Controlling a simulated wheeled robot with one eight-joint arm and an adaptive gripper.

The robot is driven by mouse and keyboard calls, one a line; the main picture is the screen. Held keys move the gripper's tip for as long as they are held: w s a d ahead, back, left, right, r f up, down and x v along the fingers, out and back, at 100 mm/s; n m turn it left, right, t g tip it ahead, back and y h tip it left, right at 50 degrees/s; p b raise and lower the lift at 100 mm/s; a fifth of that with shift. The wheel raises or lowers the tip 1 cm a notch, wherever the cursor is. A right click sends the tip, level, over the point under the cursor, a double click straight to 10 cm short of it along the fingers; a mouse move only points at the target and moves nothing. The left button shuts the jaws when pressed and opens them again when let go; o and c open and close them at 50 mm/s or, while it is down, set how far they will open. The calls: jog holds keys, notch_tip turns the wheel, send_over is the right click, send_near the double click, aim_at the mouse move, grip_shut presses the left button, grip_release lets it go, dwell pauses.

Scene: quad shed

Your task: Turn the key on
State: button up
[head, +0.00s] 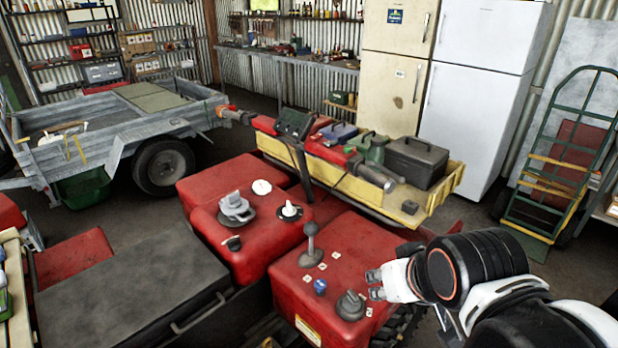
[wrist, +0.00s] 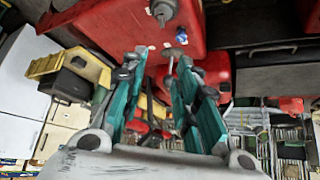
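My gripper (head: 375,285) is open and empty, its two fingers apart above the right side of the red quad body (head: 335,262). A grey knob-like switch (head: 350,306) sits on the red top just left of and below the fingers; it may be the key, but I cannot make out the key itself. In the wrist view, the open gripper (wrist: 154,58) points toward the red body, with the grey switch (wrist: 163,10) beyond the fingertips at the top. The fingers are not seen touching it.
A blue knob (head: 320,287) and an upright grey ball-topped lever (head: 311,247) stand left of my gripper. A yellow rack (head: 440,188) carries a black toolbox (head: 415,160) behind. A grey trailer (head: 125,120), fridges (head: 480,95) and a green hand truck (head: 562,160) stand farther back.

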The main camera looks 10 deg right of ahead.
jog(key=shift+w, duration=0.1)
jog(key=n+g+p, duration=0.4)
jog(key=g+p, duration=0.3)
send_over(353, 292)
notch_tip(353, 292, down, 12)
notch_tip(353, 292, down, 11)
jog(key=b, duration=0.7)
jog(key=shift+r+b, duration=0.15)
jog(key=shift+b, duration=0.25)
jog(key=shift+c, duration=0.3)
grip_shut()
